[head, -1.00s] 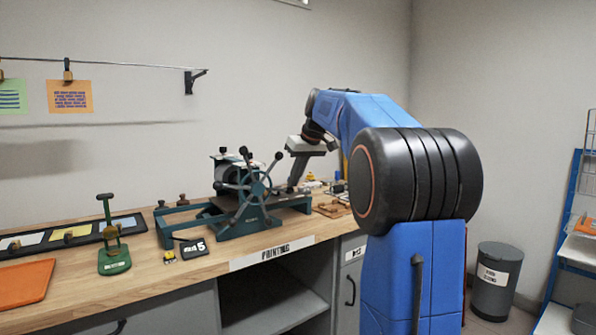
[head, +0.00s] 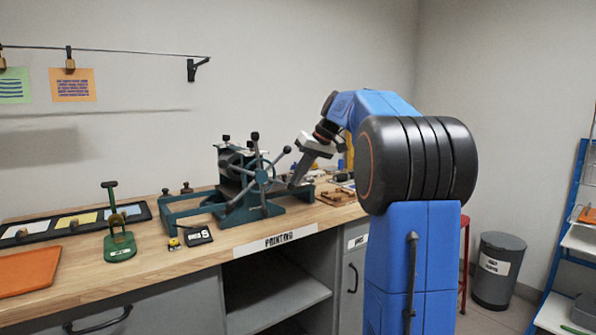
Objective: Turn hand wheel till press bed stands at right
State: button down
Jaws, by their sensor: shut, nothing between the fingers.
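The green press (head: 232,208) stands on the wooden bench. Its hand wheel (head: 262,178), with several black-knobbed spokes, faces me at the front of the press. The dark press bed (head: 298,189) shows to the right of the wheel, partly hidden behind the wheel and my gripper. The left rails of the press (head: 185,209) look open, with bench visible between them. My gripper (head: 294,183) is shut and empty, pointing down just right of the wheel, over the bed's side. I cannot tell whether it touches a spoke.
A black number block (head: 199,237) and a small yellow item (head: 174,243) lie in front of the press. Wooden pieces (head: 337,195) lie right of the press.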

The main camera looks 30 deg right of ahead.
jog(key=f+y, duration=0.1)
jog(key=a+f+m+y, duration=0.1)
jog(key=f+y, duration=0.2)
jog(key=f, duration=0.1)
jog(key=shift+a+f+y, duration=0.25)
jog(key=shift+a+y, duration=0.05)
jog(key=shift+y, duration=0.1)
jog(key=shift+a+f+m+t+y, duration=0.3)
jog(key=shift+a+f+y, duration=0.05)
jog(key=shift+f+y, duration=0.05)
jog(key=shift+a+f, duration=0.4)
jog(key=shift+f, duration=0.2)
